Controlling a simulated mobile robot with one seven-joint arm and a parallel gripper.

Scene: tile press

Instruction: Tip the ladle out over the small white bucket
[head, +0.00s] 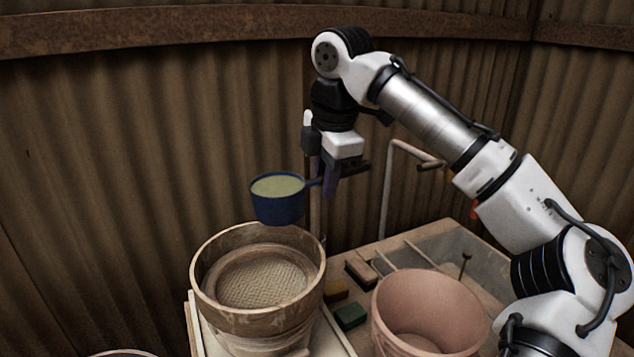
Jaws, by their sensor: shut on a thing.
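The ladle (277,205) is a dark blue cup with a short handle. It is upright and roughly level, with a pale green filling up near its rim. My gripper (325,180) is shut on the ladle's handle, to the right of the cup, and holds it in the air. The cup appears above the back of a round wooden sieve. I see no clearly white bucket. Only a thin pale rim (122,353) shows at the bottom left edge, and I cannot tell what it belongs to.
The wooden sieve (215,297) with a woven mesh stands on a pale frame. A large pink bucket (388,318) stands to its right. Small blocks, including a green one (350,317), lie between them. A bent pale pipe (388,185) rises behind, near the corrugated wall.

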